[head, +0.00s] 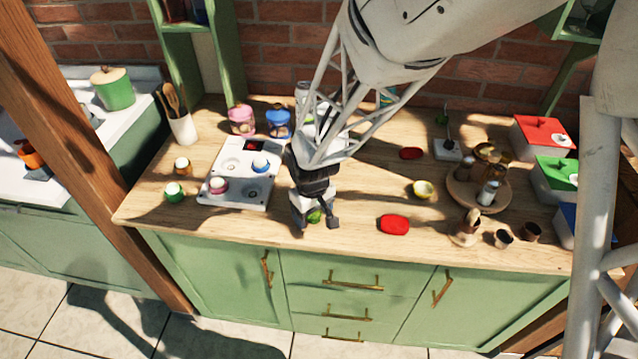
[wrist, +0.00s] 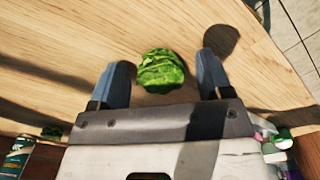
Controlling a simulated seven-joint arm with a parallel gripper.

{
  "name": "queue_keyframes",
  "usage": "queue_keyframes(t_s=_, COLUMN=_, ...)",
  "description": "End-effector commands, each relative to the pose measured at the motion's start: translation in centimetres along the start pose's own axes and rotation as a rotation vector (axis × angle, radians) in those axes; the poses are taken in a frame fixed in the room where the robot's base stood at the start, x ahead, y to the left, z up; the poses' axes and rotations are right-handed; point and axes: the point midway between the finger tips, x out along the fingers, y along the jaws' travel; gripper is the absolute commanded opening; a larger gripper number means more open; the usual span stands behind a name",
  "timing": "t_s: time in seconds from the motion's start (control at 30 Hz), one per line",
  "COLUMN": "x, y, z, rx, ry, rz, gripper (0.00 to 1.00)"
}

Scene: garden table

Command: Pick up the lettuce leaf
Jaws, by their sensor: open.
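The lettuce leaf (wrist: 160,72) is a crumpled bright green piece on the wooden tabletop in the wrist view. In the head view only a bit of its green (head: 314,216) shows, near the front edge of the table, with my gripper covering the rest. My gripper (wrist: 165,75) is open, with one finger to the left of the leaf and one to the right. There is a gap between the leaf and each finger. In the head view my gripper (head: 316,222) points down over the leaf. I cannot tell how high the fingertips are above the wood.
A white panel (head: 240,172) with coloured lidded pots is at left. A round wooden tray (head: 462,190) with jars stands at right. The table's front edge is close.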

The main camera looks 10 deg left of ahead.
Motion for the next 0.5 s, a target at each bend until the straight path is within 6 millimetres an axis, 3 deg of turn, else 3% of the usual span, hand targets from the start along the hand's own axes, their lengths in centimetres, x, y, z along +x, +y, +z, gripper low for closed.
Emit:
queue_keyframes(t_s=0.4, x=-0.02, y=0.00, z=0.00, rx=0.000, ry=0.000, rz=0.000, gripper=0.72)
queue_keyframes(t_s=0.5, x=-0.02, y=0.00, z=0.00, rx=0.000, ry=0.000, rz=0.000, gripper=0.58)
